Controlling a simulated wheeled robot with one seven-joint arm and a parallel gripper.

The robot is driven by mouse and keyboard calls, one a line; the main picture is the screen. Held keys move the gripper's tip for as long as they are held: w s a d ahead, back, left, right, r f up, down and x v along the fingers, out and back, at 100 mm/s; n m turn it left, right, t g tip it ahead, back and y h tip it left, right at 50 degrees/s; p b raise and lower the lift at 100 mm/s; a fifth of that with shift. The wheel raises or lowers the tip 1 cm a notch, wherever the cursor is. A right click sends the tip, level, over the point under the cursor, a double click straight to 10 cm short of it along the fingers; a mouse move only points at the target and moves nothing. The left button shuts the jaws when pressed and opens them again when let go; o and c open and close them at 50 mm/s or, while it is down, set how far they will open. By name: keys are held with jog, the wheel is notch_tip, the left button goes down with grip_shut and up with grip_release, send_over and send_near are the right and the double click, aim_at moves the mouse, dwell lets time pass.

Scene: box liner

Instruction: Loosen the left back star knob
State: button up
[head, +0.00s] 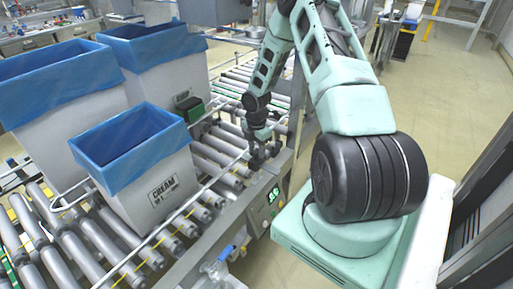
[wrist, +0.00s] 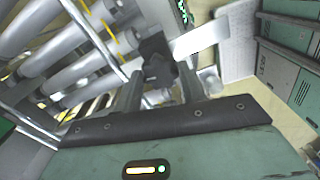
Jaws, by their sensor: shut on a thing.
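My gripper (head: 262,158) is low over the near side rail of the roller conveyor in the head view. In the wrist view, a dark star knob (wrist: 157,66) sits between my two fingers, and my gripper (wrist: 160,84) is shut on it. In the head view the knob is too small and too covered by my gripper to make out. These views do not show clearly which of the knobs it is.
A white box with blue liner marked CREAM (head: 150,185) stands on the rollers left of my gripper, with larger lined boxes behind. A guide rail (head: 205,188) runs between. A control panel with green display (head: 272,196) is on the conveyor's side. The floor at right is mostly open.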

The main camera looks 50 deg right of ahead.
aim_at(256, 151)
jog(key=o, duration=1)
jog(key=shift+c, duration=0.2)
notch_tip(256, 151, up, 8)
jog(key=shift+f+b, duration=0.2)
jog(key=shift+b, duration=0.3)
